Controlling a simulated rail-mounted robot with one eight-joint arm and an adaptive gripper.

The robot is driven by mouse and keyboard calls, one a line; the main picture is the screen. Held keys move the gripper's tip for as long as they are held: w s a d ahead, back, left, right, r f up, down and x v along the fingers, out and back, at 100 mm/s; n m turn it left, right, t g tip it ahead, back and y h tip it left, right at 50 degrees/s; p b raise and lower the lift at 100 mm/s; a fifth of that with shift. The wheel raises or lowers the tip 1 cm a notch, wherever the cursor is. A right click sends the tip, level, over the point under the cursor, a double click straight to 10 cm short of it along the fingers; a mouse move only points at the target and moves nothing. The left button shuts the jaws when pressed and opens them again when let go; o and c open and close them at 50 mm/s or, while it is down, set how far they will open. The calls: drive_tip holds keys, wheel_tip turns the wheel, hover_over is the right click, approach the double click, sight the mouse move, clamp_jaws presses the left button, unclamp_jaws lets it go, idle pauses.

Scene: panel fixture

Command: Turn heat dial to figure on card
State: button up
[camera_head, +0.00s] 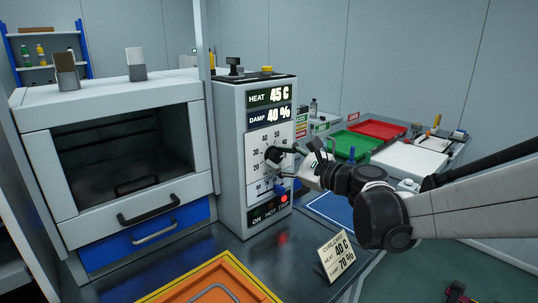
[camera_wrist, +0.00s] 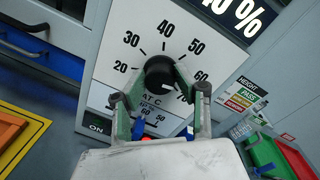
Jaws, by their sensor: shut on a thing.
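The heat dial is a round black knob (camera_wrist: 159,71) on a white scale plate marked 20 to 70; it also shows in the head view (camera_head: 272,155). My gripper (camera_wrist: 162,84) is shut on this knob, one finger on each side, and my gripper (camera_head: 291,154) reaches it from the right in the head view. The heat display (camera_head: 270,96) reads 45 C. The card (camera_head: 337,256) stands tilted on the bench and shows 40 C and 70 %. The knob's pointer is hard to make out.
A damp display (camera_head: 269,115) reads 40 %. A blue knob (camera_head: 280,188) sits just below the heat dial, and a red lamp (camera_head: 284,198) glows under it. An oven with a dark chamber (camera_head: 120,160) stands left. Green (camera_head: 351,144) and red (camera_head: 378,129) trays lie behind right.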

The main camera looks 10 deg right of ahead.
drive_tip(key=n+p, duration=0.1)
drive_tip(key=n, duration=0.3)
drive_tip(key=n+h, duration=0.1)
drive_tip(key=n, duration=0.4)
drive_tip(key=shift+n+p, duration=0.3)
drive_tip(key=shift+p, duration=0.1)
drive_tip(key=n, duration=0.5)
drive_tip(key=shift+t+h, duration=0.3)
drive_tip(key=shift+f+n, duration=0.1)
drive_tip(key=shift+n, duration=2)
drive_tip(key=o, duration=1.1)
drive_tip(key=shift+s, duration=0.1)
drive_tip(key=v, duration=1.2)
drive_tip(key=shift+a+f, duration=0.15)
drive_tip(key=shift+f, duration=0.05)
